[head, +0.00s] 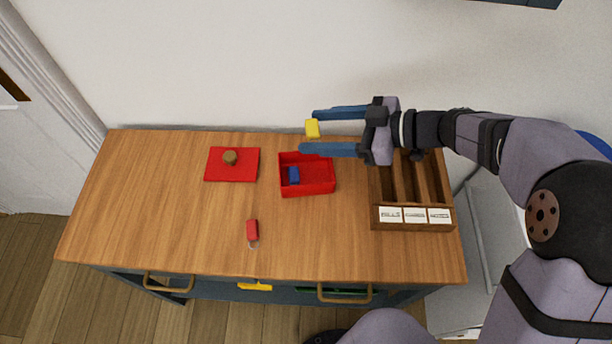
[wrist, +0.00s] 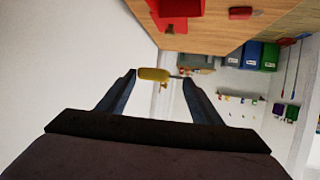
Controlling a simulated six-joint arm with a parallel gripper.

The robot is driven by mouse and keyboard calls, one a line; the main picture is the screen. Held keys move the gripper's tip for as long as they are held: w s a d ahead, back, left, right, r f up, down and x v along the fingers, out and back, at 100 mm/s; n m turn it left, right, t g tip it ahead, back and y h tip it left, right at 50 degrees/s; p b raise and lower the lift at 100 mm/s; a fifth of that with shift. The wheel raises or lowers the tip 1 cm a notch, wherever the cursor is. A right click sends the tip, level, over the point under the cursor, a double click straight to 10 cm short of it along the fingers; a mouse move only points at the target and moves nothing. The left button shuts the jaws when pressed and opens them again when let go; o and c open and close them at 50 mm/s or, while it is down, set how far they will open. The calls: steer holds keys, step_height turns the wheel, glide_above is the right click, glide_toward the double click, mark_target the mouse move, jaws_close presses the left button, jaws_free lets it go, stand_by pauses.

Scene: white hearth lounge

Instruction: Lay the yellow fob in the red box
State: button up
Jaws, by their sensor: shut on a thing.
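My gripper (head: 309,132) is shut on the yellow fob (head: 312,127), with its two blue fingers pointing left. In the wrist view the fob (wrist: 153,74) lies crosswise between the fingertips, with a thin metal part towards the right finger. The red box (head: 308,190) stands open on the wooden table. In the head view the fob appears just above the box's back edge; its height is hard to judge. A blue item (head: 294,175) lies inside the box at the left. Part of the box shows at the top of the wrist view (wrist: 180,8).
A red mat (head: 216,173) with a round brown object (head: 230,157) lies left of the box. A red fob (head: 252,227) lies in front of it. A wooden compartment tray (head: 412,225) with white labels stands at the right, under my arm. The table's left side is clear.

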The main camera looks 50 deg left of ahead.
steer(key=shift+w+d+f, duration=0.15)
steer(key=shift+d+f, duration=0.1)
steer(key=shift+f, duration=1.5)
steer(key=shift+w+d+f, duration=0.15)
steer(key=shift+d+f, duration=0.05)
steer(key=shift+f, duration=1.6)
steer(key=shift+w+d+f, duration=0.15)
steer(key=shift+d+f, duration=0.1)
steer(key=shift+f, duration=1.5)
steer(key=shift+f, duration=0.55)
steer(key=o, duration=1.1)
steer(key=shift+r+p, duration=0.3)
steer(key=shift+r, duration=0.3)
steer(key=b+v, duration=0.1)
steer(key=v, duration=1.1)
